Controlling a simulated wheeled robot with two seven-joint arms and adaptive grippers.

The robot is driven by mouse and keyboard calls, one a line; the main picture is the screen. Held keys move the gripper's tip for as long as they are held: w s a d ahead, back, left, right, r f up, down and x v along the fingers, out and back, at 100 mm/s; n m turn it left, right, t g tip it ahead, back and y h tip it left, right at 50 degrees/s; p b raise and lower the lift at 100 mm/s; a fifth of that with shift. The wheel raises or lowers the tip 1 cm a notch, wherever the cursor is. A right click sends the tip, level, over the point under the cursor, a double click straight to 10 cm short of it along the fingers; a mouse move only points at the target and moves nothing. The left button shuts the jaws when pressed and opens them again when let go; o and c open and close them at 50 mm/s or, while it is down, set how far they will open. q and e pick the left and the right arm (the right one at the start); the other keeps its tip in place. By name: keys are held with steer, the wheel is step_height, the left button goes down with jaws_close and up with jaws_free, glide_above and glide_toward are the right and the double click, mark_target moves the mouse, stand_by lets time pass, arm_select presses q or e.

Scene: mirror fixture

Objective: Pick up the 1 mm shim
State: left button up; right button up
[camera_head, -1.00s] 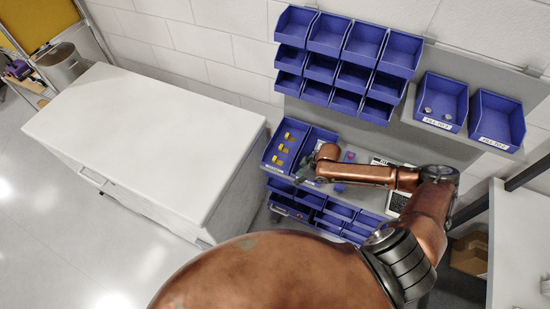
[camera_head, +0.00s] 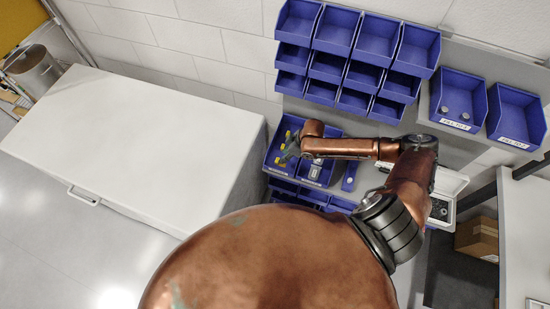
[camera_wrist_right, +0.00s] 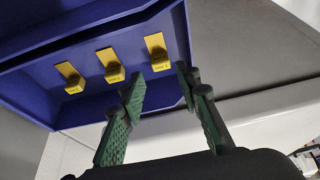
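Three yellow shims lie in a row in a blue tray (camera_wrist_right: 95,20), seen in the right wrist view: a left one (camera_wrist_right: 70,77), a middle one (camera_wrist_right: 110,65) and a right one (camera_wrist_right: 156,52). Their markings are too small to read, so I cannot tell which is 1 mm. My right gripper (camera_wrist_right: 160,82) is open and empty, its green fingers apart, with the tips near the right shim. In the head view the right gripper (camera_head: 292,150) is over the tray and partly covers the shims. My left gripper is not in view.
Blue bins (camera_head: 345,60) hang on the wall behind, and two labelled bins hang further right (camera_head: 515,115). A large white chest (camera_head: 130,140) stands left of the tray. An open white case (camera_head: 443,190) and a cardboard box (camera_head: 478,238) are at the right.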

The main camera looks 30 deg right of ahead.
steer(key=shift+x, duration=0.8)
steer(key=p+x, duration=0.1)
steer(key=x, duration=0.2)
steer(key=shift+w+a+f, duration=0.2)
steer(key=shift+w+f, duration=0.05)
steer(key=shift+w, duration=0.05)
steer(key=shift+a+f, duration=0.15)
steer(key=shift+f, duration=0.3)
steer(key=shift+w, duration=0.1)
steer(key=shift+c, duration=0.5)
steer(key=c, duration=0.5)
